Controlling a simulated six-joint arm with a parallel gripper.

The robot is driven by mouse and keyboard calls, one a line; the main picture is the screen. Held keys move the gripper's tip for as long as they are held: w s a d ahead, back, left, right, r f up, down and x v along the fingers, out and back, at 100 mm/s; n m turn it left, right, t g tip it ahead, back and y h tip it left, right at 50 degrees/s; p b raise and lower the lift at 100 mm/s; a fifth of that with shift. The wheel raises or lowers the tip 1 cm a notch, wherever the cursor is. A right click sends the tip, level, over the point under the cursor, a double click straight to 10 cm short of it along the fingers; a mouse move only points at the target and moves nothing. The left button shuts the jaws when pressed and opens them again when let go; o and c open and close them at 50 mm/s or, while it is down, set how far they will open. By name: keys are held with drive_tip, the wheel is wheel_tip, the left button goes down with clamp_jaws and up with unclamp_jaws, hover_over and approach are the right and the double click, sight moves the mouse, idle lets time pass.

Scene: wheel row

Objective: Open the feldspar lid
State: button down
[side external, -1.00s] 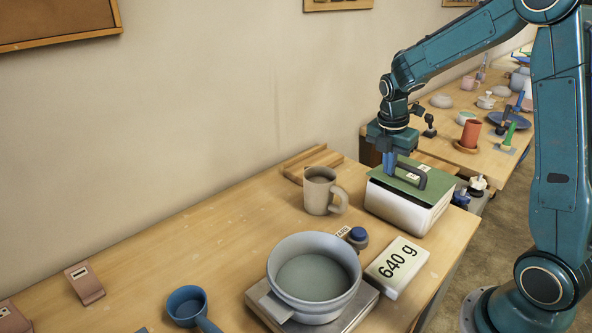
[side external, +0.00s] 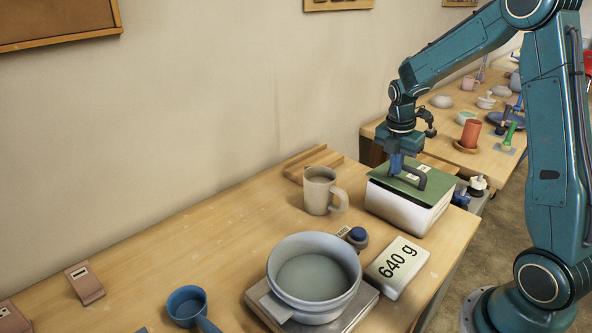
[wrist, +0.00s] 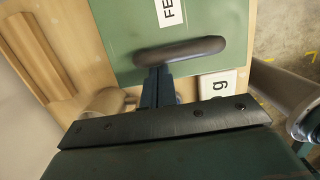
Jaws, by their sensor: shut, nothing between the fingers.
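The feldspar box (side external: 403,211) is a white bin at the far end of the near table, with a flat green lid (side external: 384,171) lying closed on top. The lid carries a dark arched handle (side external: 418,177) and a white label. In the wrist view the label (wrist: 171,12) reads "FE", the rest cut off, and the handle (wrist: 180,50) crosses the lid near its edge. My gripper (side external: 396,173) is shut and empty, pointing down at the handle. In the wrist view its fingertips (wrist: 157,72) are right beside the handle; I cannot tell whether they touch it.
A beige mug (side external: 318,190) stands left of the box. The table's middle left is clear.

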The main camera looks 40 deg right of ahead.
drive_tip(key=shift+d+r+y, duration=0.4)
drive_tip(key=shift+r+y, duration=0.1)
drive_tip(key=shift+r, duration=0.3)
drive_tip(key=shift+d+r, duration=0.1)
drive_tip(key=shift+r, duration=0.1)
drive_tip(key=shift+d+r, duration=0.25)
drive_tip(key=shift+r, duration=0.25)
drive_tip(key=d+r, duration=0.4)
drive_tip(key=d, duration=0.6)
drive_tip(key=d+r, duration=0.4)
drive_tip(key=d, duration=0.6)
drive_tip(key=shift+r, duration=0.15)
drive_tip(key=shift+d+r, duration=0.1)
drive_tip(key=shift+r, duration=0.1)
drive_tip(key=shift+r, duration=0.6)
